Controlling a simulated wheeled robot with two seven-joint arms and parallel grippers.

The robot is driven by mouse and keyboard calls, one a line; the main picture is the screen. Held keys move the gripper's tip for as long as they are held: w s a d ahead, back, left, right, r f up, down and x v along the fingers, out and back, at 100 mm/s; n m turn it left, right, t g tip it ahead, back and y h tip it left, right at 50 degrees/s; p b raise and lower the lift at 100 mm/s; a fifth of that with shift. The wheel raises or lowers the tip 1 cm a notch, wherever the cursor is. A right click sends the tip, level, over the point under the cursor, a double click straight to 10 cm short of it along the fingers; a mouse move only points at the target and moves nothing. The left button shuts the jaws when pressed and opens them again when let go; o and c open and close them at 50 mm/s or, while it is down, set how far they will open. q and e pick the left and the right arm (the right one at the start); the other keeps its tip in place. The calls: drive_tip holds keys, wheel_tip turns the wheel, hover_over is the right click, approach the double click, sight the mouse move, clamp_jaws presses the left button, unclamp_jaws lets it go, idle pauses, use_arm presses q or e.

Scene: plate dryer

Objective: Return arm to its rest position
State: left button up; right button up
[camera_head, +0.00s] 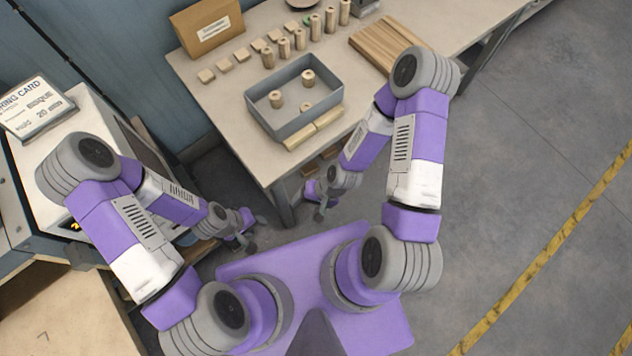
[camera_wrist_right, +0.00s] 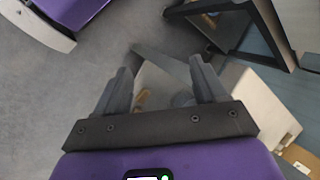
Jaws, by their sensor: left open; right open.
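My left gripper (camera_head: 247,238) hangs low beside the white machine on the left, with its fingers apart and nothing seen between them. My right gripper (camera_head: 319,212) hangs low in front of the table's near edge. In the right wrist view its two fingers (camera_wrist_right: 159,92) are spread and empty. Both of my arms are bent, with raised elbows and forearms pointing inward and down. Both grippers are clear of the things on the table.
The table (camera_head: 225,108) holds a grey bin (camera_head: 262,128) with wooden pegs, several wooden blocks and cylinders, a cardboard box (camera_head: 207,30) and a stack of wooden slats (camera_head: 368,45). A white machine (camera_head: 50,165) with a sign card (camera_head: 35,108) stands left. Open floor (camera_head: 520,150) lies right.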

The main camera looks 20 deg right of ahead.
drive_tip(key=d+n, duration=0.1)
drive_tip(key=s+d+f+n+h, duration=0.1)
drive_tip(key=shift+d+n, duration=0.1)
drive_tip(key=shift+n, duration=0.2)
wheel_tip(320, 180, down, 6)
drive_tip(key=b, duration=0.6)
drive_tip(key=shift+r, duration=0.25)
drive_tip(key=shift+c, duration=0.3)
